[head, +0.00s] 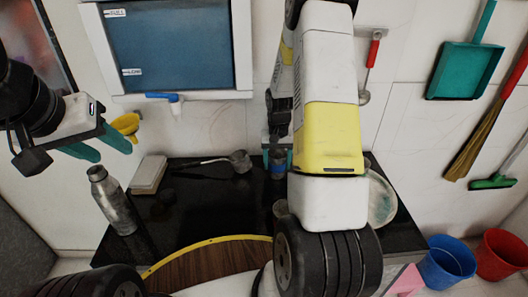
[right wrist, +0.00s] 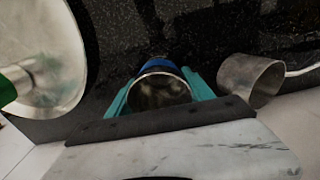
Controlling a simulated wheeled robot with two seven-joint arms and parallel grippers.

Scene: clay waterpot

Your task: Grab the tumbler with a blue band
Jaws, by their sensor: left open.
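The tumbler with a blue band (right wrist: 162,90) is at the centre of the right wrist view, its open metal mouth towards the camera. The tumbler also shows in the head view (head: 278,172), partly hidden by my right arm. My right gripper (right wrist: 158,85) has its teal fingers close along both sides of the tumbler, with no clear gap. Whether the tumbler's base rests on the black counter is hidden. My left gripper (head: 96,146) is open and empty in the air at the left, apart from the counter.
A metal ladle (right wrist: 250,78) lies beside the tumbler. A pale plate (head: 382,198) stands at the counter's right. A steel bottle (head: 112,202) and a white box (head: 149,175) are at the left.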

